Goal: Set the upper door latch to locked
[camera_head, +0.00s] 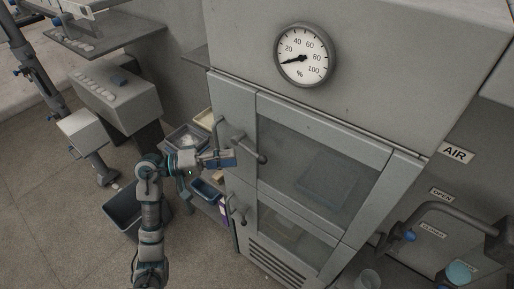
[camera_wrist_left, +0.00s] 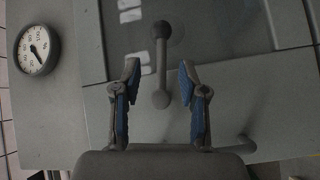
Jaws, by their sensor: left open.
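The upper door latch (camera_head: 250,147) is a grey lever with rounded ends at the left edge of the upper glazed door (camera_head: 325,165). In the head view it slants down to the right across the door edge. In the left wrist view the latch (camera_wrist_left: 161,65) runs nearly straight up the picture, between and beyond the fingertips. My left gripper (camera_head: 224,159) is open and empty, with blue pads, just left of the latch. In the left wrist view the gripper (camera_wrist_left: 159,72) has a finger on each side of the lever; contact is not visible. My right gripper is out of view.
A lower latch (camera_head: 238,209) sits on the lower door (camera_head: 290,232). A dial gauge (camera_head: 304,55) is above. Trays (camera_head: 186,139) lie left of the cabinet, with a dark bin (camera_head: 128,211) on the floor.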

